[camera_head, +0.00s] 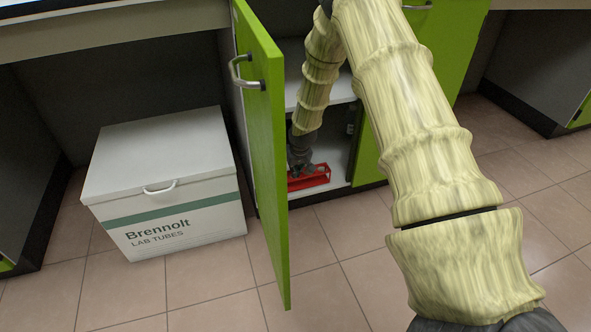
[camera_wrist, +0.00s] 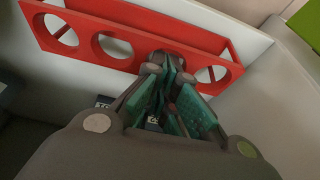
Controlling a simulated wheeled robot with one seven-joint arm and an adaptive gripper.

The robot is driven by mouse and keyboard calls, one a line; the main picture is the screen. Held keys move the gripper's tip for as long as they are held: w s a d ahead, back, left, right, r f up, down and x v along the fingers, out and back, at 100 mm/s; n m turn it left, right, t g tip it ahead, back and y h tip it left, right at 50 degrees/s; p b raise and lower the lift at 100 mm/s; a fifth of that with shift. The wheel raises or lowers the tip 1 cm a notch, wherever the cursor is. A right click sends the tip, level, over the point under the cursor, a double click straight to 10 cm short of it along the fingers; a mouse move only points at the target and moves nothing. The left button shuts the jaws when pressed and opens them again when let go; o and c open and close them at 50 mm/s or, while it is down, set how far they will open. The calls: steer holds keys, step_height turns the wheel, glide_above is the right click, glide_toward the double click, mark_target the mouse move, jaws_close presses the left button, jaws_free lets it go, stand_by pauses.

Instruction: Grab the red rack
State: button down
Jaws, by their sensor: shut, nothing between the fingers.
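The red rack (camera_head: 314,178) sits low in the open green cabinet in the head view. In the wrist view the red rack (camera_wrist: 84,34) shows as a long plate with round holes, crossing the top of the picture. My gripper (camera_head: 300,163) reaches down into the cabinet beside the rack. In the wrist view my gripper (camera_wrist: 172,72) has its fingers drawn together at the rack's near face, in front of its middle and right part. Nothing is held between the fingers. I cannot tell whether the fingertips touch the rack. The fingers hide part of it.
The green cabinet door (camera_head: 264,150) stands open just left of my arm. A white box (camera_head: 165,180) marked "Brennolt LAB TUBES" stands on the tiled floor to the left. A cabinet shelf (camera_head: 342,91) lies above the rack. The floor in front is clear.

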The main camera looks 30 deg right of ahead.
stand_by(0.3)
steer(key=s+p, duration=0.2)
steer(key=shift+s+a+r+p, duration=0.15)
steer(key=shift+a+r+p, duration=0.05)
steer(key=shift+a+p, duration=0.1)
steer(key=shift+s+a+f+p, duration=0.1)
steer(key=shift+s+p, duration=0.1)
steer(key=shift+s, duration=0.15)
steer(key=shift+s+f+p, duration=0.1)
steer(key=shift+s+p, duration=0.05)
steer(key=shift+s, duration=0.15)
steer(key=shift+r, duration=0.15)
